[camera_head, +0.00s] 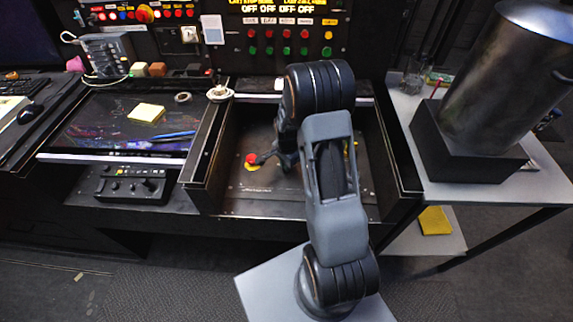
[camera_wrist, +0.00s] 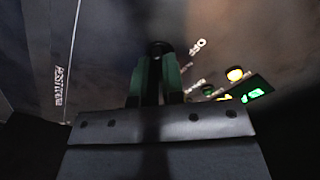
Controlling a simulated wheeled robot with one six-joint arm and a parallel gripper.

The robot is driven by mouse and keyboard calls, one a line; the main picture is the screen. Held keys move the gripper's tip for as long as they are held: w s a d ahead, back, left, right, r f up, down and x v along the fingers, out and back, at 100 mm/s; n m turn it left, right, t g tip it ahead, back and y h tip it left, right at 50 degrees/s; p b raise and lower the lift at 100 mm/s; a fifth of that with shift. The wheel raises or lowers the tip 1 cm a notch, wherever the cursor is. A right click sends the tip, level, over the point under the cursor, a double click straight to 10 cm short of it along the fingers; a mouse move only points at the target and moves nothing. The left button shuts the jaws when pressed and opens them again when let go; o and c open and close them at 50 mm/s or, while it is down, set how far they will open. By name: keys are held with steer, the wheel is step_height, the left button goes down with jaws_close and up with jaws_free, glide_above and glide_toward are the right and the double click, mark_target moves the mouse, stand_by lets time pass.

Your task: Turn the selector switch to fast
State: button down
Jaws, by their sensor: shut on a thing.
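In the wrist view my gripper (camera_wrist: 155,66) has its two green-lined fingers shut on the dark knob of the selector switch (camera_wrist: 159,47). The knob top shows between and just beyond the fingertips. Small white labels (camera_wrist: 197,47) lie on the panel to the right of the knob, blurred and hard to read. In the head view my arm covers the switch, and my gripper is mostly hidden behind the wrist. The knob's exact pointing direction cannot be told.
A red button on a yellow base (camera_head: 251,161) is left of my arm inside the dark walled bay (camera_head: 262,197). A metal pot (camera_head: 507,80) stands at the right.

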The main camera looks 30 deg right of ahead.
steer(key=shift+w+a, duration=0.1)
stand_by(0.3)
steer(key=c, duration=1.5)
jaws_free()
steer(key=shift+o, duration=1.4)
steer(key=shift+r, duration=0.1)
step_height(320, 180, up, 14)
steer(key=shift+p, duration=0.3)
